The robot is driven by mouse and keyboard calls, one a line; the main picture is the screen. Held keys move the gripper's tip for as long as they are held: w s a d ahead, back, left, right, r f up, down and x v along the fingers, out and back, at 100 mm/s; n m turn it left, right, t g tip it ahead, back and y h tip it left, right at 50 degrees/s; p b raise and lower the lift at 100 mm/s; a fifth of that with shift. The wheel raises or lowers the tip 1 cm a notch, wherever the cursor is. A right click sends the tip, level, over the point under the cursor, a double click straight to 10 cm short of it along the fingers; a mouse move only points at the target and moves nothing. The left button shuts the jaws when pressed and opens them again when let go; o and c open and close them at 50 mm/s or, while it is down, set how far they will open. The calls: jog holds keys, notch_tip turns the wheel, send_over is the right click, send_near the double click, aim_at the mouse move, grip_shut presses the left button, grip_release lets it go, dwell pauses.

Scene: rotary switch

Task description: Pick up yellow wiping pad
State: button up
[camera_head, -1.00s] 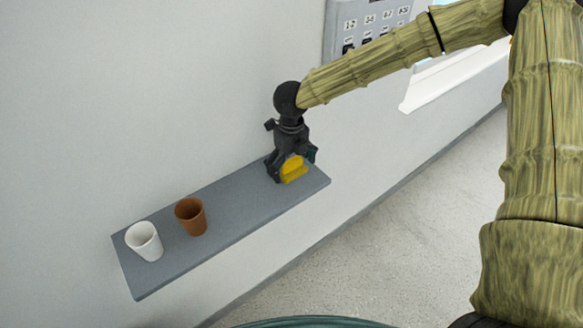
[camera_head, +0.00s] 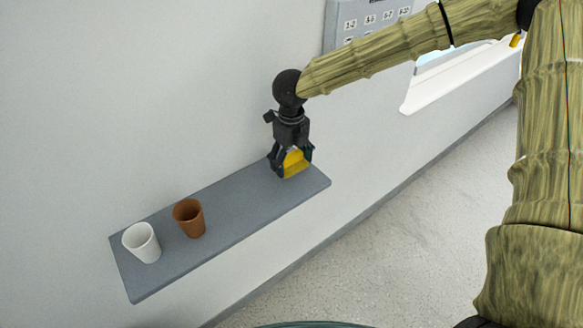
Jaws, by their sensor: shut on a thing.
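The yellow wiping pad (camera_head: 294,164) is at the right part of the grey wall shelf (camera_head: 232,220). My gripper (camera_head: 291,166) points down over it, with its dark fingers on either side of the pad, shut on it. The fingers hide parts of the pad. The pad looks close to the shelf top; I cannot tell whether it still touches it.
A brown cup (camera_head: 189,218) and a white cup (camera_head: 142,242) stand on the left part of the shelf. A grey panel with labelled switches (camera_head: 368,22) is on the wall above. The shelf between the brown cup and my gripper is clear.

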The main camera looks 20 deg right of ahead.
jog(key=s+a+r+b, duration=0.1)
jog(key=s+a+b, duration=0.1)
jog(key=s, duration=0.5)
jog(key=s+a+r+b, duration=0.1)
jog(key=s+a+b, duration=0.1)
jog(key=s, duration=0.6)
jog(key=shift+a+b, duration=0.4)
jog(key=shift+a, duration=0.35)
jog(key=shift+r, duration=0.1)
jog(key=o, duration=0.5)
jog(key=c, duration=0.4)
